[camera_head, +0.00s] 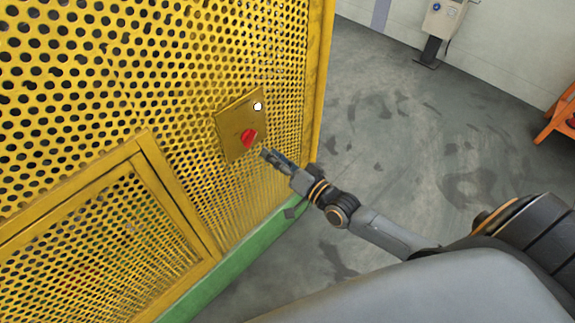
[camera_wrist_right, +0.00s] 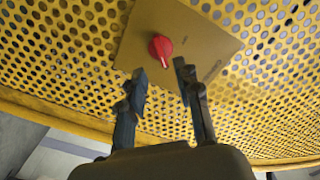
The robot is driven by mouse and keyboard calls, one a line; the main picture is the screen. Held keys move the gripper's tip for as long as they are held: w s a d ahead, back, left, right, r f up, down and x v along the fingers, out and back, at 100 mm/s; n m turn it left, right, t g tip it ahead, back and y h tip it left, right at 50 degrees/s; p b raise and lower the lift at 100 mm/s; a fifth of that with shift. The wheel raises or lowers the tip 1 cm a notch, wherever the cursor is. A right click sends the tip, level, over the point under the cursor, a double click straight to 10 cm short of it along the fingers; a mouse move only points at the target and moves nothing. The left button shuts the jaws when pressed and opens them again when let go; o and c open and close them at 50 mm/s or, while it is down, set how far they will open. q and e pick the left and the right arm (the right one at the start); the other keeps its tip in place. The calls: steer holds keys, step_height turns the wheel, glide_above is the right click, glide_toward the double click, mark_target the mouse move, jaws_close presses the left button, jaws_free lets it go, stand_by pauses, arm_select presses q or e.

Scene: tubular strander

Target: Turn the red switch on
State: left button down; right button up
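The red switch (camera_head: 248,138) is a small knob on a yellow-brown plate (camera_head: 229,125) fixed to a yellow perforated guard. A white button (camera_head: 257,106) sits above it on the same plate. My right gripper (camera_head: 266,154) is just below and right of the knob in the head view. In the right wrist view, the red switch (camera_wrist_right: 161,49) shows ahead of and between the two fingertips (camera_wrist_right: 160,72). The fingers are spread apart with nothing between them, and a gap to the knob seems to remain. My left gripper is out of view.
The yellow perforated guard (camera_head: 120,75) fills the left side, with a framed panel and a green base rail (camera_head: 240,255) below. Grey floor (camera_head: 400,130) is open to the right. A grey box on a post (camera_head: 440,20) and an orange object (camera_head: 562,115) stand farther back.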

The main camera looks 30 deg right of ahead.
steer(key=v, duration=0.5)
steer(key=shift+s+d, duration=0.15)
steer(key=shift+s, duration=0.15)
steer(key=s+d+f+n+g+h, duration=0.1)
steer(key=s+d+f+g+h, duration=0.15)
steer(key=f, duration=0.75)
steer(key=s+d+f+n+g+h, duration=0.15)
steer(key=s+f, duration=0.25)
steer(key=f, duration=0.5)
steer(key=s+d+f+n+g+h, duration=0.1)
steer(key=s+f+g, duration=0.2)
steer(key=f, duration=0.7)
steer(key=s+a+f+n+g, duration=0.1)
steer(key=s+f+g, duration=0.2)
steer(key=s+f, duration=0.3)
steer(key=s+a+f+n+g, duration=0.1)
steer(key=s+f, duration=0.4)
steer(key=s, duration=0.8)
steer(key=s+a+f+n+g+h, duration=0.1)
steer(key=s+f+g, duration=0.4)
steer(key=s, duration=0.5)
steer(key=shift+a+f+n, duration=0.15)
steer(key=shift+f+n, duration=0.5)
steer(key=shift+f, duration=0.2)
